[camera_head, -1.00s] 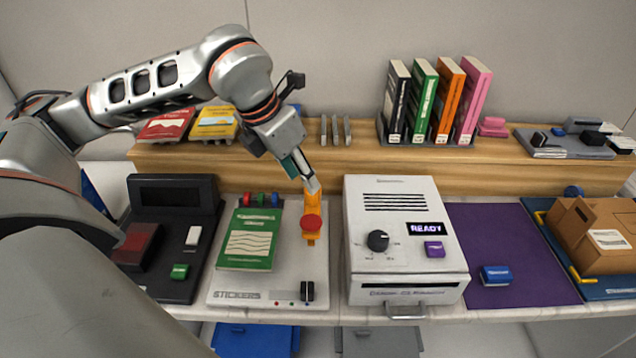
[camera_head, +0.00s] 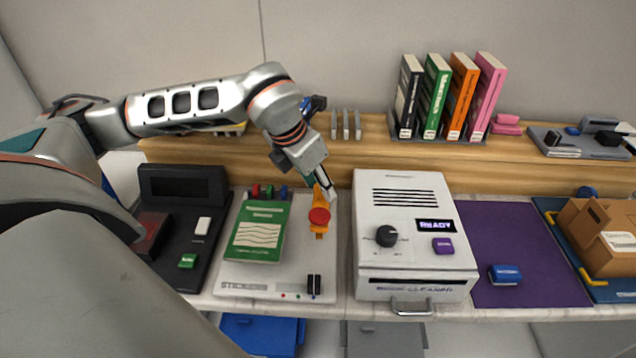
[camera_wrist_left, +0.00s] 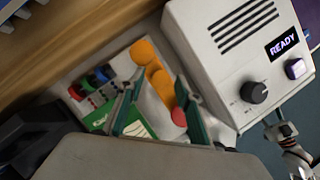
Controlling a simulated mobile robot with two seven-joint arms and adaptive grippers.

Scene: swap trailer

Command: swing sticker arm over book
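The orange sticker arm (camera_head: 320,228) with its round red knob (camera_head: 319,216) stands over the right side of the white sticker base (camera_head: 265,287). The green book (camera_head: 257,232) lies on the left of that base, with the arm beside it, not over it. My left gripper (camera_head: 327,190) is at the back end of the sticker arm. In the left wrist view, my left gripper (camera_wrist_left: 160,95) has its teal fingers apart, with the orange arm (camera_wrist_left: 160,80) and red knob (camera_wrist_left: 179,117) seen between them. Contact is unclear.
The white book cleaner (camera_head: 415,265), showing READY, stands close right of the sticker base. A black device (camera_head: 187,185) stands to the left. A wooden shelf (camera_head: 365,158) runs along the back.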

